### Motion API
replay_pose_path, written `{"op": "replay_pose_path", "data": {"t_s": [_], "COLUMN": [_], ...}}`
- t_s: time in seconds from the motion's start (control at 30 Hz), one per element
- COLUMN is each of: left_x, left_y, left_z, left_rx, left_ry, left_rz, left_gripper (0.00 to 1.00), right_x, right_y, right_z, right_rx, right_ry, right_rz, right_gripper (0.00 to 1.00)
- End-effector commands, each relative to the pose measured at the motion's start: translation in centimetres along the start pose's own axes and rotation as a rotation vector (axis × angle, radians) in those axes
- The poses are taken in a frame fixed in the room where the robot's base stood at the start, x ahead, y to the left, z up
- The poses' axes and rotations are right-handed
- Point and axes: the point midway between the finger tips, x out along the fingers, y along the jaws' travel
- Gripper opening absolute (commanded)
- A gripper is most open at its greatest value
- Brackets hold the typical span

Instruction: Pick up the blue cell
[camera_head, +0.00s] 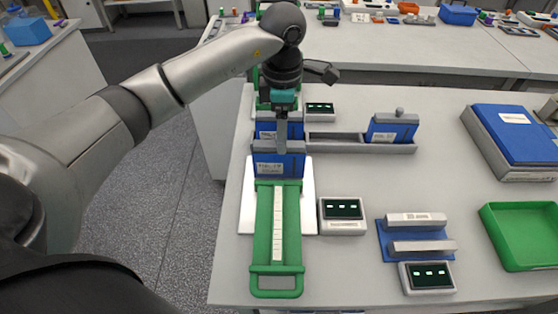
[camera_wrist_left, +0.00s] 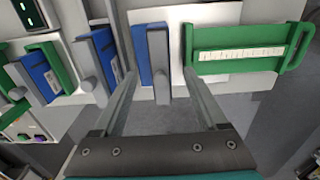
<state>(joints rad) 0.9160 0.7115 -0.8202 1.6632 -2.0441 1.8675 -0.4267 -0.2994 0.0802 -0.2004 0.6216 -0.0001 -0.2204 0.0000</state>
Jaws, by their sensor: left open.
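A blue cell with a grey top (camera_head: 279,167) stands upright at the far end of a green holder with a white scale strip (camera_head: 263,225). The same blue cell shows in the left wrist view (camera_wrist_left: 143,63), with its grey top and knob. My left gripper (camera_head: 282,146) points down over it, open. In the left wrist view the open fingers (camera_wrist_left: 160,82) lie on either side of the cell's grey top, with gaps visible. I cannot tell how deep they reach. A second blue cell (camera_head: 265,130) stands just behind, partly hidden by my gripper. My right gripper is not in view.
A third blue cell (camera_head: 384,131) stands in a grey tray (camera_head: 335,143) to the right. Small display boxes (camera_head: 342,228), a blue block with grey bars (camera_head: 395,238) and a green bin (camera_head: 497,235) occupy the right. The table's left edge is close to the holder.

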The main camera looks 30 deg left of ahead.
Motion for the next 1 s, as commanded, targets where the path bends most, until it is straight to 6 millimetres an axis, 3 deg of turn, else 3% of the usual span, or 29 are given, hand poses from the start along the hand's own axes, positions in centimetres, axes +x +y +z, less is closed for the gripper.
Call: {"op": "replay_pose_path", "data": {"t_s": [0.27, 0.6, 0.87, 1.0], "left_x": [2.2, 6.6, 6.9, 6.8], "left_y": [-0.1, -0.1, -0.1, -0.1], "left_z": [-0.1, -0.6, -0.6, -0.6], "left_rx": [0.000, -0.001, 0.000, 0.000], "left_ry": [0.000, -0.001, -0.001, -0.001], "left_rz": [-0.002, -0.001, 0.001, 0.001], "left_gripper": [0.75, 0.75, 0.75, 0.61], "right_x": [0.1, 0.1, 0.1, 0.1], "right_y": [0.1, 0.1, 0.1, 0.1], "right_z": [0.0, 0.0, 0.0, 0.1], "right_rx": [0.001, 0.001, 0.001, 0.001], "right_ry": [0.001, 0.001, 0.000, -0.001], "right_rz": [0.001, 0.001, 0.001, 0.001], "right_gripper": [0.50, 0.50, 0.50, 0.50]}}
